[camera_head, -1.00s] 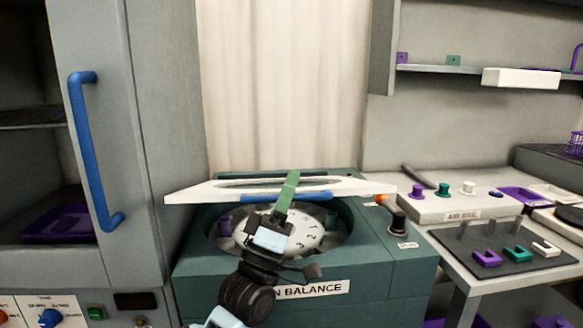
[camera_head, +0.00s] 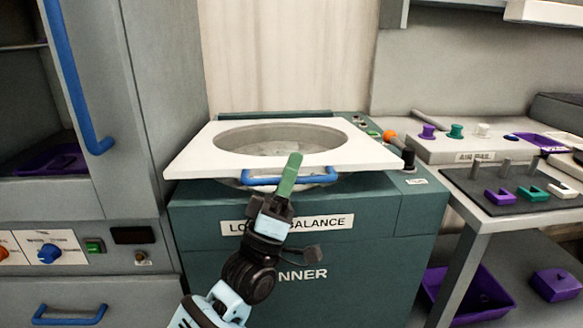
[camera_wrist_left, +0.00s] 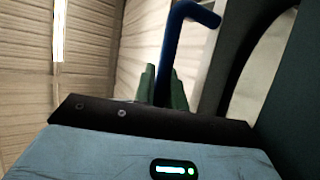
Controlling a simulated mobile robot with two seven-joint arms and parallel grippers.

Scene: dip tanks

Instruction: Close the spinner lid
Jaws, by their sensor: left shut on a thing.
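The spinner (camera_head: 370,215) is a green cabinet with a white label on its front. Its white lid (camera_head: 190,160) has a round window and a blue handle (camera_head: 318,179) along its front edge. The lid is low over the top, its front edge seeming slightly raised; part of the drum opening shows under the handle. My left gripper (camera_head: 289,175) has green fingers and is shut on the handle. In the left wrist view, the fingers (camera_wrist_left: 163,86) meet the blue handle (camera_wrist_left: 178,40); the grip itself is partly hidden. My right gripper is not in view.
An orange knob (camera_head: 389,136) and a black knob (camera_head: 408,158) stand on the spinner's right side, close to the lid's corner. A grey cabinet with a blue door handle (camera_head: 75,75) is at left. A bench with a dark mat (camera_head: 470,187) and small coloured parts is at right.

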